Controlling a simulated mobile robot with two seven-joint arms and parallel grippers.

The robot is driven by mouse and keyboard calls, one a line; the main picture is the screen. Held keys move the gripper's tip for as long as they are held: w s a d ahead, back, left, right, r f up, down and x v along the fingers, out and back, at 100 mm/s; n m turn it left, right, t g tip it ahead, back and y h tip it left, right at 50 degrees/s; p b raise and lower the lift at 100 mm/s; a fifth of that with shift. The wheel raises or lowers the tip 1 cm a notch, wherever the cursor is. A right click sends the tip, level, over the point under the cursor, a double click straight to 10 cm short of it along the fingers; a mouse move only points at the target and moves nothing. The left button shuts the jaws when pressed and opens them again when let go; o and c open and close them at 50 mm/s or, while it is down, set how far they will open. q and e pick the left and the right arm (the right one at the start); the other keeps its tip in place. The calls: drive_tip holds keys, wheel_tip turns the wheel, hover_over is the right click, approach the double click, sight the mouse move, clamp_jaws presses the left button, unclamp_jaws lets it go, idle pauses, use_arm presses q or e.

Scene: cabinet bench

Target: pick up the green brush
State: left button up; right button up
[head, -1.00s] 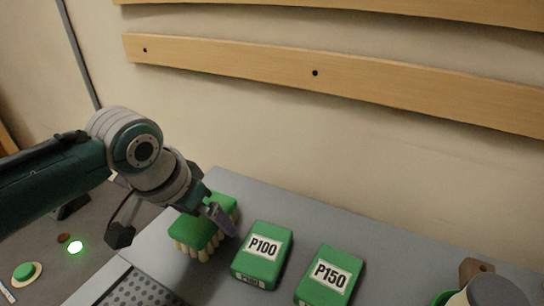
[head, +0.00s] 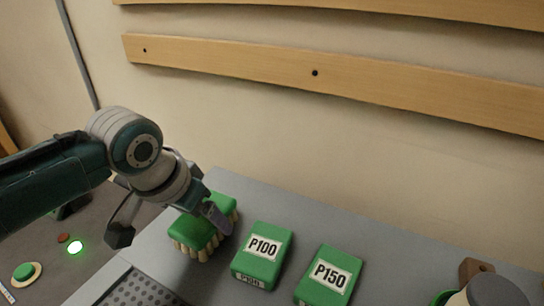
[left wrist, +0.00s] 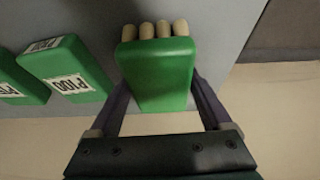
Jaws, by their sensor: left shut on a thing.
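The green brush (head: 202,229) has a green block back and pale bristle tufts, and is at the left part of the grey bench top. My left gripper (head: 207,212) is over it, with a finger down along its right side. In the left wrist view the brush (left wrist: 156,77) lies between the two purple fingers of my left gripper (left wrist: 160,100), which is shut on it. The bristles face the bench; I cannot tell whether they still touch it. My right gripper is not in view.
Green blocks labelled P100 (head: 262,256) and P150 (head: 329,276) stand to the right of the brush, P100 close by. A perforated metal plate (head: 138,291) is at the front left. A round grey-topped object (head: 497,290) is at the far right. The wall is behind.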

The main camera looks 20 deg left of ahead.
use_arm(q)
drive_tip(key=shift+r, duration=0.2)
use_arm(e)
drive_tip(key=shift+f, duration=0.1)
use_arm(q)
wheel_tip(320, 180, up, 20)
drive_tip(key=p, duration=0.4)
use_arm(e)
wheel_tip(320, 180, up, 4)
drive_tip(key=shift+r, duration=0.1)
use_arm(q)
drive_tip(key=shift+r, duration=0.1)
